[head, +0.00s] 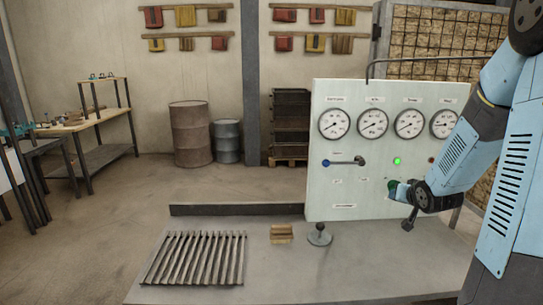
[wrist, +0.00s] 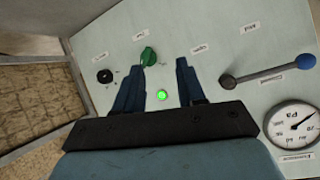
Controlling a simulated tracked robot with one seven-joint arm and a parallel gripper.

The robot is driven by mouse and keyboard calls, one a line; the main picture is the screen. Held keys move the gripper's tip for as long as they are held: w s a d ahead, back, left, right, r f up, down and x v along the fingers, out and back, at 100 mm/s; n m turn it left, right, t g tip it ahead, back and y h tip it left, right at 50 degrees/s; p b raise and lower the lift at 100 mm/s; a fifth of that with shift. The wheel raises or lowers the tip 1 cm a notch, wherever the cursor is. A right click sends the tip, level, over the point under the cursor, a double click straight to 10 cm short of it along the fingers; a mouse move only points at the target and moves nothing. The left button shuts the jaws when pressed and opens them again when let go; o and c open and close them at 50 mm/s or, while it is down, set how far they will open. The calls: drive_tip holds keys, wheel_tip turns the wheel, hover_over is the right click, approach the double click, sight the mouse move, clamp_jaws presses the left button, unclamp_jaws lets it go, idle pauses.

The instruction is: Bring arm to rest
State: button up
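My gripper (wrist: 161,64) is open in the wrist view, its two dark blue fingers spread apart with nothing held between them. It faces the pale control panel (wrist: 225,50). A green knob (wrist: 149,56) shows by the tip of the left finger; I cannot tell whether they touch. A lit green lamp (wrist: 162,95) shows between the fingers. In the head view my arm reaches in from the right and bends in front of the lower right of the panel (head: 340,195); the fingers cannot be made out clearly there.
The panel carries several gauges (head: 334,123) and a lever with a blue end (head: 345,162). A slatted grate (head: 195,258), a small brown block (head: 281,234) and a joystick (head: 319,234) are on the grey surface in front. A workbench (head: 95,120) and barrels (head: 190,133) stand farther back.

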drive_tip(key=s+a+r+n+g+h, duration=0.2)
drive_tip(key=s+a+r+g, duration=0.1)
drive_tip(key=s+a+r, duration=0.75)
drive_tip(key=s+a+r+g+y, duration=0.1)
drive_tip(key=s+a+r, duration=0.1)
drive_tip(key=s, duration=0.8)
drive_tip(key=s+a+r+n+g+y, duration=0.1)
drive_tip(key=s+a, duration=0.3)
drive_tip(key=s, duration=0.5)
drive_tip(key=shift+s+a+r+n+g+y, duration=0.35)
drive_tip(key=shift+r+g+y, duration=0.2)
drive_tip(key=shift+r, duration=0.3)
